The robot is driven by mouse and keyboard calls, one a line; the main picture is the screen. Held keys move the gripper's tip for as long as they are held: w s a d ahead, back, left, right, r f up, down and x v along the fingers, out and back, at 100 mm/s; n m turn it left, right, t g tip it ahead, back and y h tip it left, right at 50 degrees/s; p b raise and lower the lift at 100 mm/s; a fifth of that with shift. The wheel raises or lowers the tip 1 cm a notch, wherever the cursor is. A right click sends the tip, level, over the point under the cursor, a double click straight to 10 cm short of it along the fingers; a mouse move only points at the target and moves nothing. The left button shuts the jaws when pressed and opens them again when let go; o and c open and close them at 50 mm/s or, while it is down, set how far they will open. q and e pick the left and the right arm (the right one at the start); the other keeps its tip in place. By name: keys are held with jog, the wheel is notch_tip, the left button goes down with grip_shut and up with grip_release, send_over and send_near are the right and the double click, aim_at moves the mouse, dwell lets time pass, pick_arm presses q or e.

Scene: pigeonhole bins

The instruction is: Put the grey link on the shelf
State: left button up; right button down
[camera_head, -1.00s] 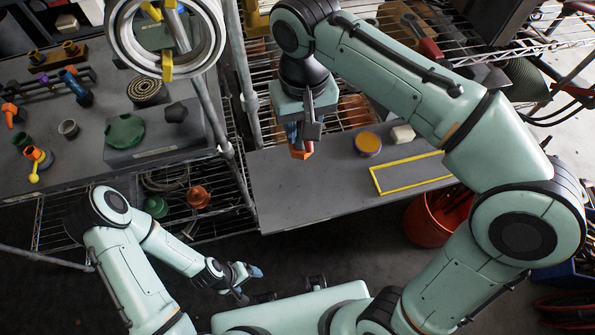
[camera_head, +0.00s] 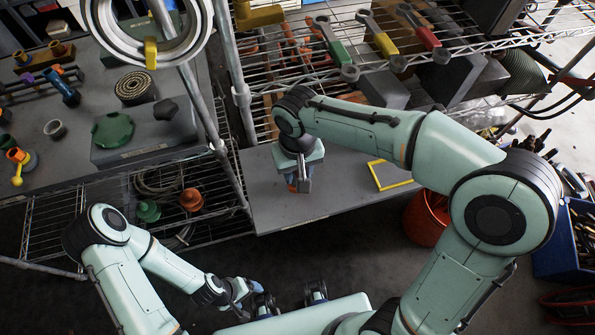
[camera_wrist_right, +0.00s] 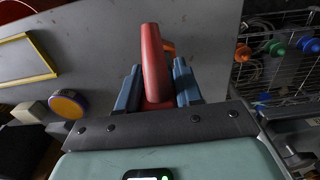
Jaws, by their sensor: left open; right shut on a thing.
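My right gripper (camera_head: 299,186) is low over the grey shelf board (camera_head: 265,210), pointing down. In the right wrist view its blue fingers (camera_wrist_right: 157,68) are shut on a long red thing (camera_wrist_right: 154,50) that stands out between them. I cannot pick out a grey link for sure. My left gripper (camera_head: 243,292) is open and empty, low in front of the shelving.
A yellow rectangle outline (camera_head: 396,185) marks the board right of the gripper. A yellow disc (camera_wrist_right: 69,105) and a pale block (camera_wrist_right: 28,112) are on the board. An orange bucket (camera_head: 425,217) stands below. Wrenches (camera_head: 378,40) lie on the rack behind. A workbench (camera_head: 80,160) is left.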

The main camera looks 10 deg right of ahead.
pick_arm(q)
jog(key=shift+f, duration=0.1)
pick_arm(e)
jog(key=shift+f, duration=0.4)
pick_arm(q)
jog(key=shift+s, duration=0.1)
pick_arm(e)
jog(key=shift+f, duration=0.1)
jog(key=c, duration=0.8)
grip_release()
pick_arm(q)
jog(key=shift+f, duration=0.1)
pick_arm(e)
jog(key=shift+o, duration=0.2)
notch_tip(320, 180, up, 12)
jog(key=shift+r+p, duration=0.15)
jog(key=shift+p, duration=0.8)
pick_arm(q)
jog(key=r, duration=0.1)
jog(key=w+r, duration=0.1)
jog(key=shift+w+r, duration=0.2)
jog(key=shift+r, duration=0.1)
